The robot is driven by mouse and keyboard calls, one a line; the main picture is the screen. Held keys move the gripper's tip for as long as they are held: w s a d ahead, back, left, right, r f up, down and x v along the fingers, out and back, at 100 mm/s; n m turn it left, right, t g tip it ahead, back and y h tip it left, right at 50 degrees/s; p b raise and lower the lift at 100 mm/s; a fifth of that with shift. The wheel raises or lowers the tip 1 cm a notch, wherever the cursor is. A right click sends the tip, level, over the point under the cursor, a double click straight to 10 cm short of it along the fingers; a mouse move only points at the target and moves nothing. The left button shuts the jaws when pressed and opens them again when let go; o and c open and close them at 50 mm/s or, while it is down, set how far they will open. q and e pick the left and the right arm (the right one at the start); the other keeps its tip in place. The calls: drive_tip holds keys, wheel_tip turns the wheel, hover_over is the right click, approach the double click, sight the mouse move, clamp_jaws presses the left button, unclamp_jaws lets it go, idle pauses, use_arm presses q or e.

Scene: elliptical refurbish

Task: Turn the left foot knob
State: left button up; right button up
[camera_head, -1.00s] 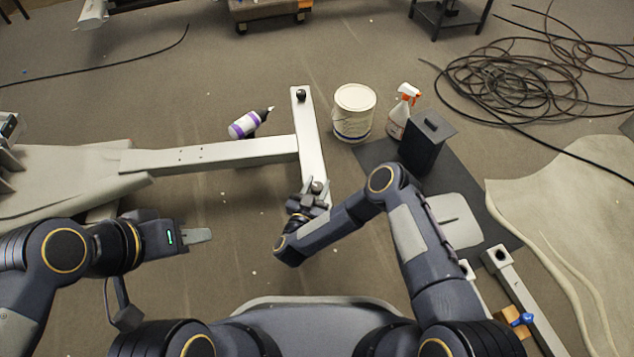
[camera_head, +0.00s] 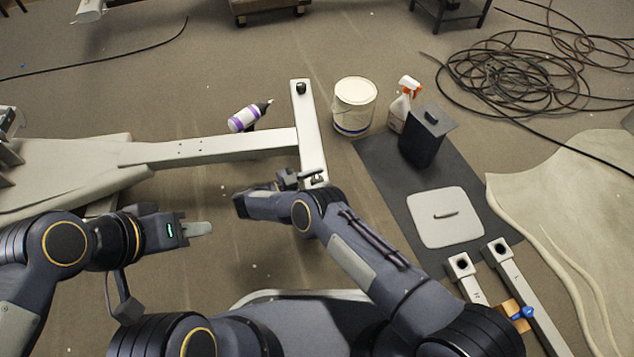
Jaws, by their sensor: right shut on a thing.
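A pale metal T-shaped frame lies on the floor, with a crossbar (camera_head: 307,130) at its right end. A black foot knob (camera_head: 301,88) sits on the crossbar's far end, with nothing touching it. My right gripper (camera_head: 313,178) is at the crossbar's near end, shut on the near foot knob, which is mostly hidden by the fingers and wrist. My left gripper (camera_head: 210,229) hangs over bare floor to the left, away from the crossbar. Its fingers overlap in this view, so its opening cannot be judged.
A white bucket (camera_head: 354,106), a spray bottle (camera_head: 403,104) and a dark box (camera_head: 424,141) stand right of the crossbar. A purple-banded bottle (camera_head: 246,119) lies behind the beam (camera_head: 220,149). A grey lid (camera_head: 445,217) lies on a dark mat (camera_head: 383,172). Coiled cable lies at upper right.

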use_arm(q)
drive_tip(key=shift+f+b, duration=0.55)
drive_tip(key=shift+f, duration=0.25)
use_arm(e)
drive_tip(key=shift+m+g+h, duration=0.3)
drive_tip(key=shift+m+g, duration=0.2)
drive_tip(key=shift+g, duration=0.4)
drive_tip(key=o, duration=1)
